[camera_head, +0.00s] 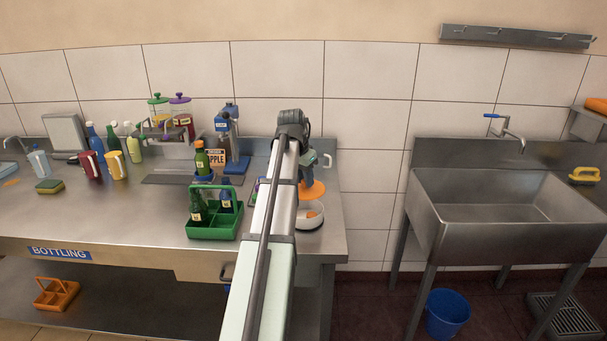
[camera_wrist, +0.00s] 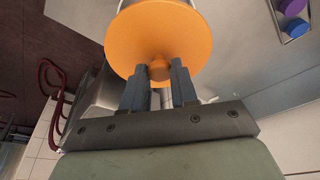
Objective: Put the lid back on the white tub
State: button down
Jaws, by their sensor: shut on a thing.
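The orange lid (camera_head: 313,190) is a round disc with a knob. My gripper (camera_wrist: 159,84) is shut on the lid's knob, and the lid (camera_wrist: 155,32) fills the upper middle of the wrist view. The white tub (camera_head: 310,222) stands near the right end of the steel counter, and something orange shows inside it. In the head view the lid is above the tub and apart from it, and looks tilted. My arm hides the area just left of the tub. In the wrist view the lid hides most of what lies behind it.
A green carrier (camera_head: 214,229) with bottles stands left of my arm. A blue dispenser (camera_head: 234,150) is behind it. The counter (camera_head: 145,215) ends just right of the tub. A sink (camera_head: 490,230) stands further right, with a gap between.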

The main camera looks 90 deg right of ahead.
aim_at(303, 189)
jog(key=shift+f, duration=0.15)
jog(key=shift+f, duration=3.05)
jog(key=shift+f, duration=0.2)
jog(key=c, duration=0.8)
grip_release()
jog(key=shift+o, duration=0.2)
jog(key=o, duration=0.4)
jog(key=shift+o, duration=0.2)
jog(key=shift+r, duration=0.1)
